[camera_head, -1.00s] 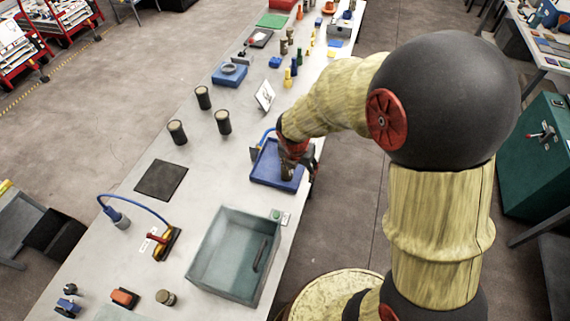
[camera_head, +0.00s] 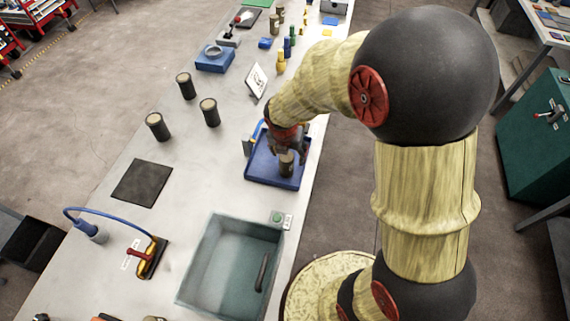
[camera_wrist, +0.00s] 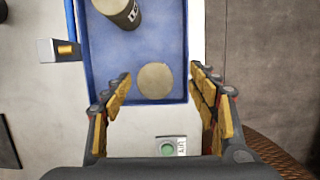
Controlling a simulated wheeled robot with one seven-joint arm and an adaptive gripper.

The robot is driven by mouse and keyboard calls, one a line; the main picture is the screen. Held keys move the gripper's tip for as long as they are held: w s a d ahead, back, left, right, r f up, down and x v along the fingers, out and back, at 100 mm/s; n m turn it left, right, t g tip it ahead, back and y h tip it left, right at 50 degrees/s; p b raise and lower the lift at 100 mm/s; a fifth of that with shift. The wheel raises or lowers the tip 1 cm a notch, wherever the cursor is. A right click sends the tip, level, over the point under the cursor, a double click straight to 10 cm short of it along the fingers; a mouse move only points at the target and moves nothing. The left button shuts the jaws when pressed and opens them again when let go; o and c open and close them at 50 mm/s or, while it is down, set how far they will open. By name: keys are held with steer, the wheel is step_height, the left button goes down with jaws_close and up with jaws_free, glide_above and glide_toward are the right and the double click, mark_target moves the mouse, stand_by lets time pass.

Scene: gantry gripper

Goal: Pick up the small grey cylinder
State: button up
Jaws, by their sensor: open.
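A small grey-brown cylinder (camera_head: 286,164) with a paler top stands in the blue tray (camera_head: 262,176), near its front edge. In the wrist view, a pale round disc (camera_wrist: 155,80), apparently its top, shows between the fingers. A second, labelled cylinder (camera_wrist: 128,16) is partly cut off at the top of the wrist view; my gripper seems to hide it in the head view. My gripper (camera_head: 287,153) is open over the tray, and its fingers (camera_wrist: 158,108) appear to either side of the disc, not touching it. The height between them is hard to tell.
A green button box (camera_wrist: 170,148) sits just in front of the tray. A grey-green bin (camera_head: 228,265) stands nearer on the table. Several dark cylinders (camera_head: 210,113) and a black mat (camera_head: 142,183) lie to the left. A white tilted card (camera_head: 257,80) stands behind the tray.

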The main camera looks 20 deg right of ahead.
steer(key=b+x, duration=0.1)
steer(key=x, duration=0.4)
steer(key=a+b+x, duration=0.1)
steer(key=x, duration=0.1)
steer(key=shift+f+b, duration=0.35)
steer(key=shift+f, duration=0.05)
steer(key=c, duration=0.3)
steer(key=c, duration=1.2)
steer(key=shift+r, duration=0.1)
jaws_close()
